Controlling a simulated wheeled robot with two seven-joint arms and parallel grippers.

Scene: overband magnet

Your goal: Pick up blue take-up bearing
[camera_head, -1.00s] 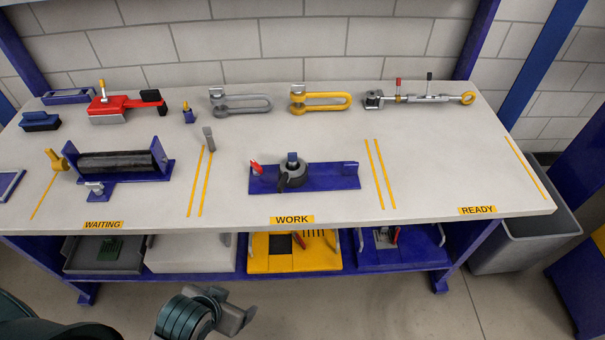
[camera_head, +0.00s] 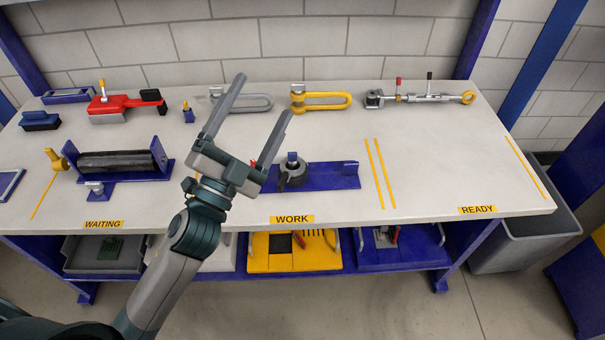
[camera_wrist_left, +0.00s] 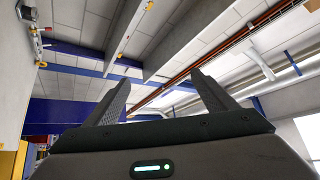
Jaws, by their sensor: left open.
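My left gripper (camera_head: 263,97) is open and empty, held up above the front of the bench with its fingers pointing up and away. In the left wrist view the open fingers (camera_wrist_left: 160,77) point towards the ceiling, with nothing between them. A dark round bearing-like part with a blue top (camera_head: 292,172) sits on a blue base plate (camera_head: 335,178) in the WORK area, just right of the gripper. It is probably the blue take-up bearing, but I cannot tell for sure. The gripper hides the plate's left end. My right gripper is not in view.
A blue roller frame (camera_head: 162,157) stands in the WAITING area. Along the back lie a red tool (camera_head: 125,105), a grey shackle (camera_head: 258,103), a yellow shackle (camera_head: 322,102) and a turnbuckle-like rod (camera_head: 420,98). The READY area is clear. A grey bin (camera_head: 520,235) stands at right.

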